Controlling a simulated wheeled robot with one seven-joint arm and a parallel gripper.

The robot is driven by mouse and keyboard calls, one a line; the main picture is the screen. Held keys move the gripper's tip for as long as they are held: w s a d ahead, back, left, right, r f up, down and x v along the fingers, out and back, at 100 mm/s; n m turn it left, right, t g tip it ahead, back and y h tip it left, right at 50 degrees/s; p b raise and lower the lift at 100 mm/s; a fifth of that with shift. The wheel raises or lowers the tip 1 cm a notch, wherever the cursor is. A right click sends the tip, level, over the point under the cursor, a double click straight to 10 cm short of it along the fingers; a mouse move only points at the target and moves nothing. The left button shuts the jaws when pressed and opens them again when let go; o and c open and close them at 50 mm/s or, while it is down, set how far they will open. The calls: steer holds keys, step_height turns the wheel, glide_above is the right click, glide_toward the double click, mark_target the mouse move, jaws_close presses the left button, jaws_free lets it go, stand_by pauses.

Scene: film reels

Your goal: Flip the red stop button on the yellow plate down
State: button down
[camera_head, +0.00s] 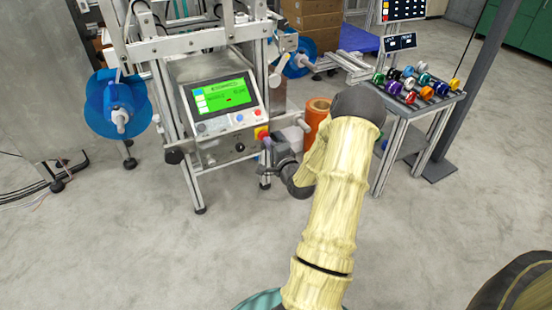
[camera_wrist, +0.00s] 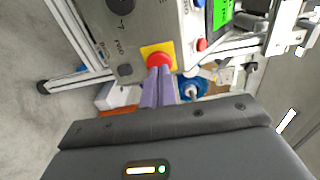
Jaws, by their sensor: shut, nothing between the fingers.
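The red stop button (camera_wrist: 159,60) sits on the yellow plate (camera_wrist: 147,50) on the machine's control panel in the wrist view. The plate also shows in the head view (camera_head: 261,132), at the panel's lower right corner, with a small red spot on it. My gripper (camera_wrist: 159,71) is shut and empty. Its purple-grey fingertips lie over the lower edge of the button in the wrist view. Whether they touch it I cannot tell. In the head view my gripper (camera_head: 267,144) is just below and right of the plate.
The panel has a green screen (camera_head: 222,94), a black knob (camera_head: 240,147) and several small buttons. A blue film reel (camera_head: 117,103) is at the left. An orange roll (camera_head: 316,118) stands behind my arm. A table with colored reels (camera_head: 416,84) is at the right. The front floor is clear.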

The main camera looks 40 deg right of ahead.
mark_target(262, 135)
steer(key=shift+w+d, duration=0.2)
steer(key=shift+w, duration=0.5)
steer(key=shift+w+d+r+p, duration=0.1)
steer(key=shift+w+r+p, duration=0.05)
steer(key=shift+w+p, duration=0.3)
steer(key=shift+w+d+r+p, duration=0.15)
steer(key=shift+w+p, duration=0.15)
steer(key=shift+w, duration=0.15)
steer(key=shift+a, duration=0.1)
steer(key=shift+w, duration=0.1)
steer(key=shift+a, duration=0.1)
steer(key=shift+s+f, duration=0.1)
steer(key=shift+s, duration=0.3)
steer(key=p+v, duration=0.5)
steer(key=v, duration=0.9)
steer(key=shift+f, duration=0.2)
